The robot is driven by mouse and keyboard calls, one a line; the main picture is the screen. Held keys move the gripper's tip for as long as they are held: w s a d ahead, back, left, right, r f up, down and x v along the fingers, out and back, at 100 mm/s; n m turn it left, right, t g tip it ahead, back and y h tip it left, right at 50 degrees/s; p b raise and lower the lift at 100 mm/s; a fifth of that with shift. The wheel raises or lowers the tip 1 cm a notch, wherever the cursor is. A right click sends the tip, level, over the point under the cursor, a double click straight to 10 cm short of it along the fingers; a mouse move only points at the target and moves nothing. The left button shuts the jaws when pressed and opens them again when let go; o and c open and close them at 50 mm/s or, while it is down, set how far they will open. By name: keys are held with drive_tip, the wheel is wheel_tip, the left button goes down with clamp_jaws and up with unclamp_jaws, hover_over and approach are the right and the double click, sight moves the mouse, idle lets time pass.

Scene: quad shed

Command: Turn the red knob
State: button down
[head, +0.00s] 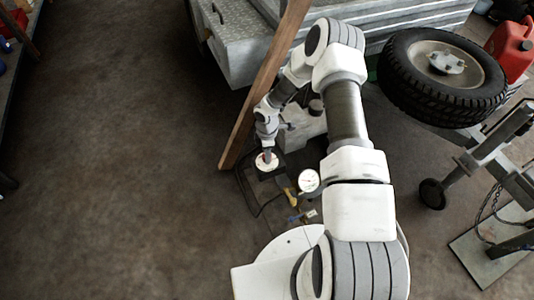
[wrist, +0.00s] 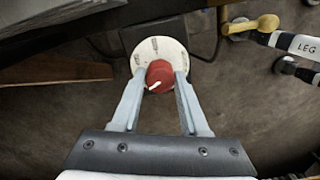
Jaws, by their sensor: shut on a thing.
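The red knob (wrist: 160,76) sits on a round white dial plate (wrist: 142,50) with dark marks, and a pale pointer line on the knob points to the lower left in the wrist view. My gripper (wrist: 160,90) is shut on the knob, with one grey finger on each side of it. In the head view the white dial plate (head: 267,162) is on a small dark box on the floor unit. There my gripper (head: 267,154) comes down on it from above, and only a little red shows.
A wooden post (head: 262,92) leans close beside my arm. A round gauge (head: 309,180) and a yellow-handled valve (wrist: 250,26) are near the dial. A wheel (head: 442,75), a red can (head: 511,48) and a metal stand (head: 490,160) are at the right. The floor at left is clear.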

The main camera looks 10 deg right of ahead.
idle(0.3)
drive_tip(key=shift+c, duration=2.1)
unclamp_jaws()
drive_tip(key=shift+r, duration=0.1)
wheel_tip(320, 180, up, 17)
drive_tip(key=p, duration=0.5)
drive_tip(key=shift+r, duration=0.2)
